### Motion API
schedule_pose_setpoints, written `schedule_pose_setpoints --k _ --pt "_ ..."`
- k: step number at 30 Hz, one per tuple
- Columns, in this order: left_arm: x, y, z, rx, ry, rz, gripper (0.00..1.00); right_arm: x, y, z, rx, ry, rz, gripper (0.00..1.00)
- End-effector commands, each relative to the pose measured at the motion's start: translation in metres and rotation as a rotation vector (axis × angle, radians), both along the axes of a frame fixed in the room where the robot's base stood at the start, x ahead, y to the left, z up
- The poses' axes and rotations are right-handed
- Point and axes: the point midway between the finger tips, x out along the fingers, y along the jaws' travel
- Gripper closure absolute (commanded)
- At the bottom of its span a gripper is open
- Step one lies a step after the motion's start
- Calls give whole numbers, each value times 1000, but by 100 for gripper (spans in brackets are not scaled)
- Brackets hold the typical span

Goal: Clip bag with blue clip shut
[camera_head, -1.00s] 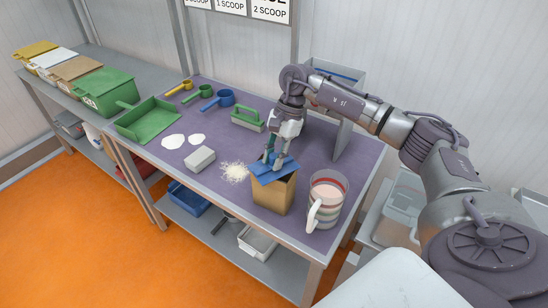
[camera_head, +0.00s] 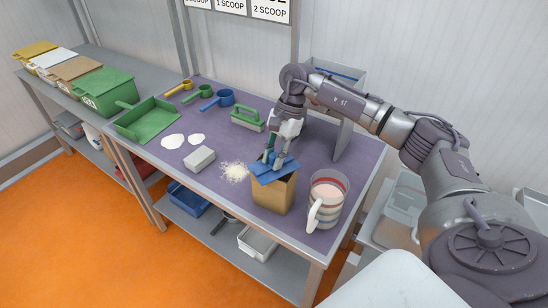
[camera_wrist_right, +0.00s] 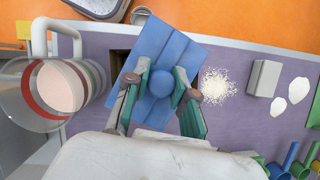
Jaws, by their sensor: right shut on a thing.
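The brown paper bag (camera_head: 272,196) stands upright on the purple table top near its front edge. The blue clip (camera_head: 272,172) lies across the top of the bag, slightly tilted; I cannot tell whether it touches or grips the bag's edge. My right gripper (camera_head: 277,157) points down at the clip. In the right wrist view, the right gripper (camera_wrist_right: 161,88) has its fingers shut on the round knob of the blue clip (camera_wrist_right: 152,52). The clip hides most of the bag's mouth there; a dark strip of the bag (camera_wrist_right: 119,60) shows at its left. My left gripper is not in view.
A clear jug (camera_head: 327,195) with pinkish contents stands just right of the bag. Spilled grains (camera_head: 234,172) and a grey block (camera_head: 200,159) lie to its left. A green-handled brush (camera_head: 248,119), scoops and a green dustpan (camera_head: 148,122) are farther back.

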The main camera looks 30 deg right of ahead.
Motion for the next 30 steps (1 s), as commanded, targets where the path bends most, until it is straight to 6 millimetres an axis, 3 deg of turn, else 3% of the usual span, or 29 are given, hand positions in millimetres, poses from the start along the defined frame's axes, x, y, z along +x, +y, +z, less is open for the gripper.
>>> schedule_pose_setpoints --k 10,11,16,23,27,30 --pt "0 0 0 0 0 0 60 0 0 0 0 0 0 100" --pt "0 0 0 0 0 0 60 0 0 0 0 0 0 73" --pt "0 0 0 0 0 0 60 0 0 0 0 0 0 46" --pt "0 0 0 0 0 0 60 0 0 0 0 1 0 44" --pt "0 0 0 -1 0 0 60 0 0 0 0 1 0 21" --pt "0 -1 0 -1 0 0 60 0 0 0 0 1 0 20"
